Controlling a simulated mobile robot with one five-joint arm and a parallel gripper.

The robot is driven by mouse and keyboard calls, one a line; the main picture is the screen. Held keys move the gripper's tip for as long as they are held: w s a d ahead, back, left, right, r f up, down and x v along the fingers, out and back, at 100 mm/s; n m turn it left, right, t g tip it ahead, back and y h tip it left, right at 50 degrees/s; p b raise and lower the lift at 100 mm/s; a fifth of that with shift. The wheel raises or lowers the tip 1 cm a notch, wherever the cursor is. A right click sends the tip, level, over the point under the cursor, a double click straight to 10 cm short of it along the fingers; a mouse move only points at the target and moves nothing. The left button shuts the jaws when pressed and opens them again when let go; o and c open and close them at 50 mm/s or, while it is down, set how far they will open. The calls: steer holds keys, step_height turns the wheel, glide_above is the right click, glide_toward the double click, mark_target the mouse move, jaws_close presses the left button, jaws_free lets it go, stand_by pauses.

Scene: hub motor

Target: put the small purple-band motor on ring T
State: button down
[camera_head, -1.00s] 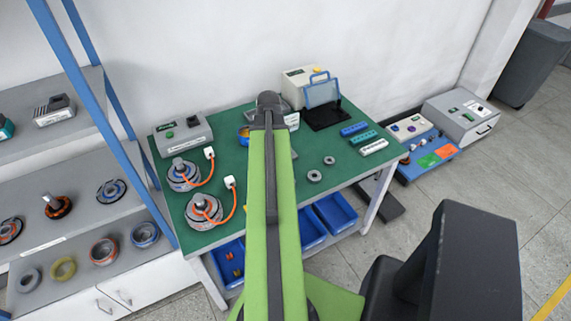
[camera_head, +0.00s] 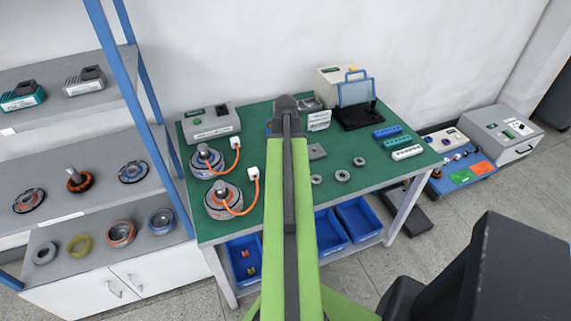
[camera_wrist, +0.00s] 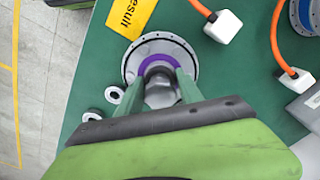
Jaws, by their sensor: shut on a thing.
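The small purple-band motor (camera_wrist: 180,45), a grey flanged disc with a purple ring, shows in the wrist view between my fingers. My gripper (camera_wrist: 162,92) is shut on its central metal part. I cannot tell whether the motor touches the green table or hangs above it. In the head view my arm hides the gripper and motor. No ring T marking is readable. Small grey rings lie on the table, one at the middle (camera_head: 342,175), one nearer the arm (camera_head: 316,179) and one farther back (camera_head: 359,161). Two small rings also show in the wrist view (camera_wrist: 115,95).
Two large motors (camera_head: 223,206) with orange cables and white plugs stand on the table's left. A grey control box (camera_head: 210,123) is behind them. A yellow card (camera_wrist: 132,14) lies beside the held motor. Shelves (camera_head: 60,150) stand left; blue bins (camera_head: 358,220) sit below.

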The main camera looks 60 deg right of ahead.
steer(key=c, duration=0.8)
jaws_free()
steer(key=shift+o, duration=0.2)
steer(key=shift+r, duration=0.1)
step_height(320, 180, up, 12)
steer(key=p, duration=1.2)
steer(key=shift+r, duration=0.1)
